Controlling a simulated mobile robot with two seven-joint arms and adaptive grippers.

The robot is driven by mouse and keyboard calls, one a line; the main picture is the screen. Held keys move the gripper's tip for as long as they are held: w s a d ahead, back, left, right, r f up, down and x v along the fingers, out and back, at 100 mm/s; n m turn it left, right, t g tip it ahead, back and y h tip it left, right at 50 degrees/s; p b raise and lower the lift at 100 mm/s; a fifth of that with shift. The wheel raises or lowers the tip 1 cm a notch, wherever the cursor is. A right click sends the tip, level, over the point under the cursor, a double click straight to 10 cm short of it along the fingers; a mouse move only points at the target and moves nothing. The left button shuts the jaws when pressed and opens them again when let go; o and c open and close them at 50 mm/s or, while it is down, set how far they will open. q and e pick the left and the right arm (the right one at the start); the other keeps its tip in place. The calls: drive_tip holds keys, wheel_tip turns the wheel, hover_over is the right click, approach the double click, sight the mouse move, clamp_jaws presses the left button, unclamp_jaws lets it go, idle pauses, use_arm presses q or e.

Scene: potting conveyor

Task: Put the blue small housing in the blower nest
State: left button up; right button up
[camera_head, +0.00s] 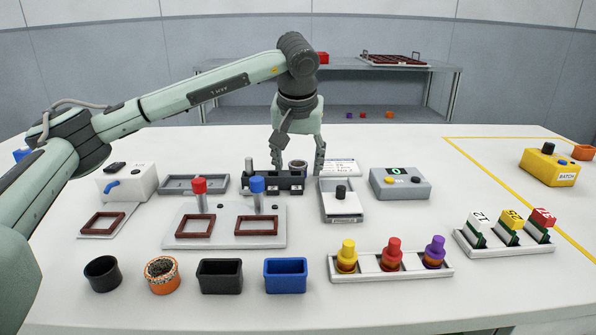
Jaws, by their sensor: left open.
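The blue small housing (285,276) is an open-topped rectangular box. It stands upright on the table near the front edge, right of a similar black box (220,277). At the left is a white unit with a blue lever (125,182), which looks like the blower. A plate with an empty red-brown frame (102,223), apparently its nest, lies in front of it. My left gripper (298,170) is open, fingers pointing down, around or above a dark fixture block (258,181) at the table's middle. My right gripper is not in view.
A white plate (225,241) with two frames and red- and blue-topped posts stands behind the boxes. A black cup (102,273) and speckled orange cup (162,274) stand left of them. A tray with coloured pegs (391,265) is at the right.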

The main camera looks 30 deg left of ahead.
use_arm(q)
drive_tip(key=shift+c, duration=0.2)
drive_tip(key=c, duration=0.9)
drive_tip(key=shift+c, duration=0.2)
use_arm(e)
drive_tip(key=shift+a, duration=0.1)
use_arm(q)
drive_tip(key=shift+r, duration=0.1)
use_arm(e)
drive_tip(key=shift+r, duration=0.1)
use_arm(q)
drive_tip(key=shift+r, duration=0.45)
drive_tip(key=r, duration=0.3)
drive_tip(key=shift+s+a+r, duration=0.2)
drive_tip(key=shift+r, duration=0.05)
drive_tip(key=s+a+r+b, duration=0.1)
drive_tip(key=s+a+r, duration=0.4)
drive_tip(key=s, duration=0.4)
drive_tip(key=shift+s+a+r, duration=0.25)
drive_tip(key=shift+a+r, duration=0.15)
drive_tip(key=shift+r, duration=0.35)
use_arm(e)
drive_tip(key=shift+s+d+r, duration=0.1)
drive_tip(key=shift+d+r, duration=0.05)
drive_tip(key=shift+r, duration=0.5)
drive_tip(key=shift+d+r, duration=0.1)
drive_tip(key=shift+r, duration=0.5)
